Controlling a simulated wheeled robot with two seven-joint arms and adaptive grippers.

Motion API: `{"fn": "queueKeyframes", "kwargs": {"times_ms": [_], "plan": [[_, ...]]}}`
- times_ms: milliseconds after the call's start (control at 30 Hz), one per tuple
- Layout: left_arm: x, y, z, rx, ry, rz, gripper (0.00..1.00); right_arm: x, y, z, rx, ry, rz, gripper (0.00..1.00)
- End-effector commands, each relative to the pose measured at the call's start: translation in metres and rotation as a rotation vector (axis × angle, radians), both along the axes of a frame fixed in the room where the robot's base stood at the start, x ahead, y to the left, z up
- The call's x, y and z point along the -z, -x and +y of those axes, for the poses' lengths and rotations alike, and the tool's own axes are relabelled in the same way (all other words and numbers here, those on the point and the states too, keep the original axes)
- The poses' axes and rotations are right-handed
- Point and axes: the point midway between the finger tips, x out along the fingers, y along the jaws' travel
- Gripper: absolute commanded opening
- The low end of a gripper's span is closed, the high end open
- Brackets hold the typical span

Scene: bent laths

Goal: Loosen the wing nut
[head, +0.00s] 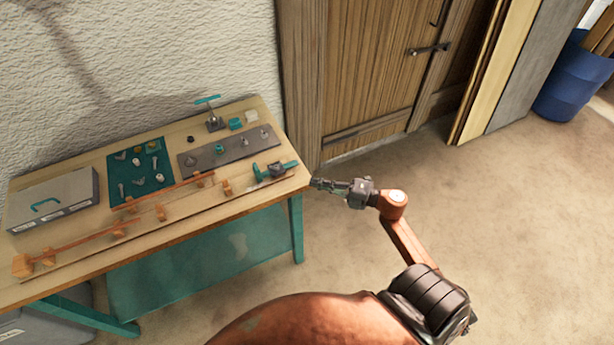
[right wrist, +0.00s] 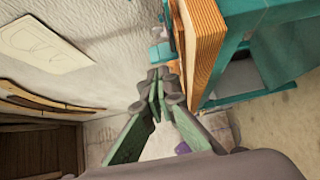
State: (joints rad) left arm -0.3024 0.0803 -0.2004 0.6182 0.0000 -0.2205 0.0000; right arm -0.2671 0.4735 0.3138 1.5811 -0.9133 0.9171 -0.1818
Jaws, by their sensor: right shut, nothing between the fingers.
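My right gripper (head: 318,184) is shut and empty, just off the right end of the workbench (head: 262,208). In the right wrist view its fingertips (right wrist: 160,76) meet, with the bench's wooden edge (right wrist: 203,40) beside them. A teal clamp-like tool with a dark body (head: 272,170) sits at the bench's right end, a short way left of the gripper. Small metal fittings stand on a dark grey plate (head: 215,152); they are too small to tell which is a wing nut. My left gripper is not in view.
Bent orange laths (head: 165,190) run along the bench front on wooden blocks. A teal mat (head: 112,170) holds several small parts. A grey case (head: 75,203) lies at the left, and a teal-handled stand (head: 214,120) at the back.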

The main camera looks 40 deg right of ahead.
Motion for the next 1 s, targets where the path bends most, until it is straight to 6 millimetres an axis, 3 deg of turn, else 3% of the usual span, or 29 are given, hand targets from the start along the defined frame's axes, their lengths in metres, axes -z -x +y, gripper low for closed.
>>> {"fn": "queueKeyframes", "kwargs": {"times_ms": [433,600,1000], "plan": [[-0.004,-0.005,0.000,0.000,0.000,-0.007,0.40,0.000,-0.076,0.046,0.003,-0.006,-0.001,0.00],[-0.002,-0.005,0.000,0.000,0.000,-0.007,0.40,0.001,-0.100,0.039,0.005,-0.006,0.001,0.00],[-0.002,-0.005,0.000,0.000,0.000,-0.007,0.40,0.001,-0.114,0.035,0.004,-0.006,0.002,0.00]]}}
